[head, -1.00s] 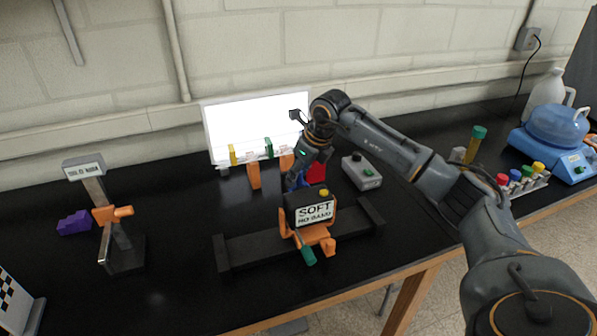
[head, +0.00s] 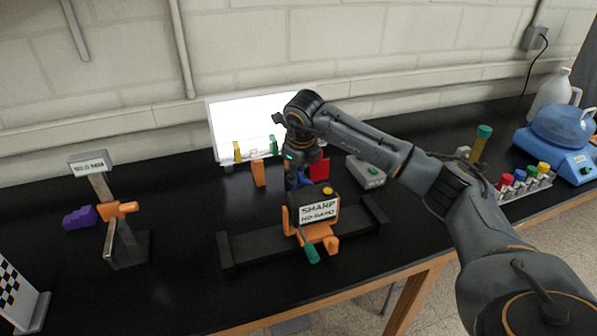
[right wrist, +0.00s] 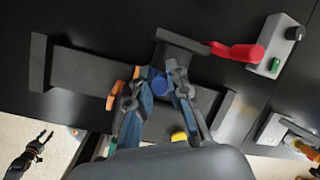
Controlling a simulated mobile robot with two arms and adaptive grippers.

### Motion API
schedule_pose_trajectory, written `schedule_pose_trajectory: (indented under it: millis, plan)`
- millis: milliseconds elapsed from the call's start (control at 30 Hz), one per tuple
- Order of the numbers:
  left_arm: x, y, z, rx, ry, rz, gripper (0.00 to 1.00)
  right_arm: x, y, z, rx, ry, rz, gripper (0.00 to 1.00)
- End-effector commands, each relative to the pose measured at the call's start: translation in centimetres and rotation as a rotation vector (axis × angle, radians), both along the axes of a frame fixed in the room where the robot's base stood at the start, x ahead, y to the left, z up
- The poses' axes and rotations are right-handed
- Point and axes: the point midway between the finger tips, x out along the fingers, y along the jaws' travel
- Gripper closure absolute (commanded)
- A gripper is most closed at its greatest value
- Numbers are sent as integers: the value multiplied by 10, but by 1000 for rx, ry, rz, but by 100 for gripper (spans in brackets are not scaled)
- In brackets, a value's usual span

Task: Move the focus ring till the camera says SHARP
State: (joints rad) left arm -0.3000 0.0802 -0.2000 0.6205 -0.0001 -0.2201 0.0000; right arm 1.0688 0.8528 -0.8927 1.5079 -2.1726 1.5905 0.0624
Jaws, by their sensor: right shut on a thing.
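The camera (head: 331,194) is a black box on an orange mount, with a yellow button on top and a green-tipped handle below. Its label reads SHARP on the upper line; the lower line is hard to read. It stands on a black rail (head: 255,245). My right gripper (head: 300,180) is behind the camera, partly hidden by it. In the right wrist view its fingers are shut on a blue part (right wrist: 158,83), seemingly the focus ring, mostly hidden between them. A dark jointed shape at the lower left of that view (right wrist: 30,152) looks like my left gripper, above the floor.
A lit white panel (head: 235,120) stands behind, with a red piece (head: 319,168) and a grey control box (head: 366,171) near the camera. A post with a small sign (head: 90,163) and a purple block (head: 79,218) are left. Tubes and a blue device (head: 557,140) are right.

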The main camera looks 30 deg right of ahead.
Motion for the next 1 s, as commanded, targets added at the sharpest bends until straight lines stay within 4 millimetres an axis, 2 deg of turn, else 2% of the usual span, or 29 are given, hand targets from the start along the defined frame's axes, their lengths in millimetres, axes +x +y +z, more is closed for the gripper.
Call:
schedule_pose_trajectory:
  millis: [133, 167, 233, 267, 533, 667, 767, 1000]
  plan:
    - [0, 0, 0, 0, 0, 0, 69, 0, -1, 1, 0, -2, -1, 100]
    - [0, 0, 0, 0, 0, 0, 69, 0, -1, 1, 0, -2, -1, 77]
    - [0, 0, 0, 0, 0, 0, 69, 0, -1, 1, 1, -2, 0, 62]
    - [0, 0, 0, 0, 0, 0, 69, 0, -1, 1, 1, -2, 0, 59]
    - [0, 1, 0, 1, 0, 0, 69, 0, -1, 1, 2, -2, 0, 59]
    - [0, 1, 0, 1, 0, 0, 69, -2, 0, 9, 2, -4, 0, 59]
    - [0, 1, 0, 1, 0, 0, 69, -6, 2, 23, 2, -5, 1, 59]
    - [0, 0, 0, 0, 0, 0, 69, -22, 8, 73, 0, -6, 1, 59]
